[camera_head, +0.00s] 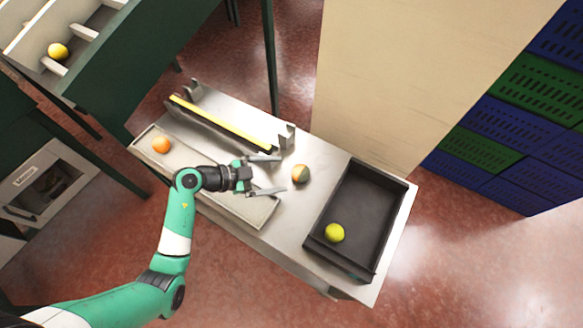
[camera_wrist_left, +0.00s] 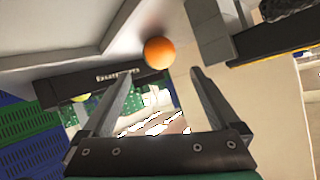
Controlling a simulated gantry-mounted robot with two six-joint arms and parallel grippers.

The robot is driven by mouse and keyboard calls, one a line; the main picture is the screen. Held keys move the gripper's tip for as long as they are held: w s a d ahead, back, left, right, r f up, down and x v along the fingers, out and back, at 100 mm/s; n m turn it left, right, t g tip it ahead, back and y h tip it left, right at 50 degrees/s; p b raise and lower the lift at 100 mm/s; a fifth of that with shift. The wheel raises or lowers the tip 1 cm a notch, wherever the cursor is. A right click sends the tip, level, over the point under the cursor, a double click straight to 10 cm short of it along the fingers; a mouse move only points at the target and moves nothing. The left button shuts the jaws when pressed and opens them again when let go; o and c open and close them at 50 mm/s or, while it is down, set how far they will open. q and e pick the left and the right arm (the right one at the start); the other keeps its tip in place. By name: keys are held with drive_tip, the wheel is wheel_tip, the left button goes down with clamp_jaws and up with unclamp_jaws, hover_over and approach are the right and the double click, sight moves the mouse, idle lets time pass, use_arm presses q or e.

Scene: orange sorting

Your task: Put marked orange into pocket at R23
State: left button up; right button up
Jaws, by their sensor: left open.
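An orange (camera_head: 300,173) with a greenish patch rests on the grey table just to the right of my left gripper (camera_head: 280,174). The gripper is open and empty, its fingertips pointing at this orange without holding it. In the left wrist view the orange (camera_wrist_left: 159,53) sits beyond the gap between the open fingers (camera_wrist_left: 162,78). A second orange (camera_head: 161,144) lies at the far left end of a shallow light tray (camera_head: 262,212). I cannot tell a mark on either, and no pocket labelled R23 is readable. My right gripper is not in view.
A dark crate (camera_head: 376,190) at the table's right end holds a yellow-green fruit (camera_head: 334,232). A yellow-edged rail (camera_head: 222,122) runs along the back. A yellow fruit (camera_head: 57,50) sits in a divided rack at upper left. A beige panel (camera_head: 400,75) stands behind.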

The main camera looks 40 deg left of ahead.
use_arm(q)
drive_tip(key=p+v, duration=0.1)
drive_tip(key=v, duration=0.3)
drive_tip(key=shift+s+a+r, duration=0.1)
drive_tip(key=shift+s+r, duration=0.05)
drive_tip(key=shift+s, duration=0.1)
